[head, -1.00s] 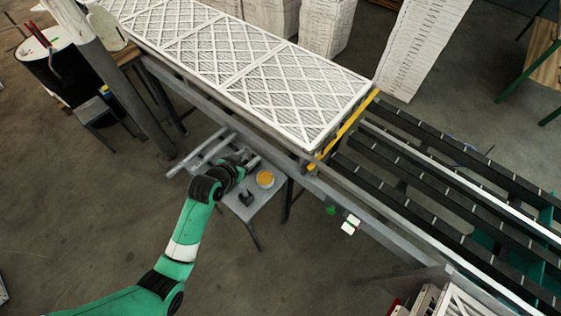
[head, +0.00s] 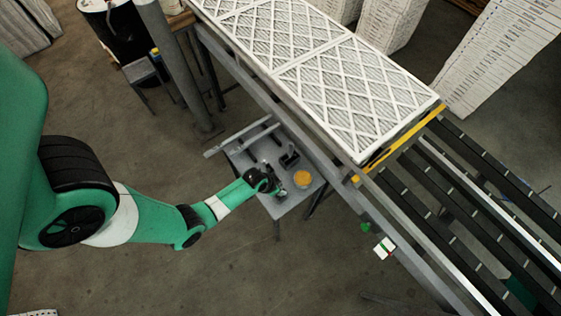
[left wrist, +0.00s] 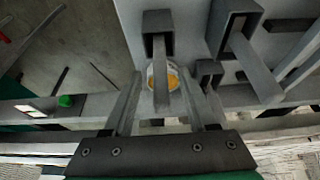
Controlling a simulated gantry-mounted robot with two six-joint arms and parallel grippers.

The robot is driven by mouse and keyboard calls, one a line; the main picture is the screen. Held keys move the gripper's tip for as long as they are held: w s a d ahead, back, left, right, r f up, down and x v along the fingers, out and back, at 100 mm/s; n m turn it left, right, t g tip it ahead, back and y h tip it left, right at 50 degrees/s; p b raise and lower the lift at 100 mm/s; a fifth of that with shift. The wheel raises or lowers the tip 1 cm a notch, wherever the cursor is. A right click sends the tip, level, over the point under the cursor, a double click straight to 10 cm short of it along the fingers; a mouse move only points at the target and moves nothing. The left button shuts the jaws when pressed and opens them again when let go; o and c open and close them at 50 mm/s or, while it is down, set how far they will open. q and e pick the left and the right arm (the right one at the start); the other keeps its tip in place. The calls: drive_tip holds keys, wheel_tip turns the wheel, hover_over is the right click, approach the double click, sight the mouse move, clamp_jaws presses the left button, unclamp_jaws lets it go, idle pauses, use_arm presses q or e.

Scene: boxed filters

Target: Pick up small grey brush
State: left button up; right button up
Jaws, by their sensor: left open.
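My left gripper (head: 265,183) hangs over the small grey side table (head: 280,205) in the head view. In the left wrist view its jaws (left wrist: 160,88) are apart. A grey bar-shaped piece (left wrist: 161,75), sticking out of a dark square holder (left wrist: 160,22), shows between the fingers; contact is not visible. Another larger grey bar (left wrist: 252,65) sits in a second dark holder to its right. I cannot tell for sure which piece is the small grey brush. In the head view a dark open holder (head: 289,160) stands beyond the gripper. My right gripper is not in view.
A round tin with orange contents (head: 303,179) stands on the side table, right of my gripper. A conveyor frame carrying white filters (head: 350,85) runs close behind the table. A green button (head: 365,227) and white box (head: 385,246) are on its side. Floor in front is clear.

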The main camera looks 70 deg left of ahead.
use_arm(q)
drive_tip(key=b+x, duration=0.2)
drive_tip(key=x, duration=0.3)
drive_tip(key=shift+r, duration=0.1)
clamp_jaws()
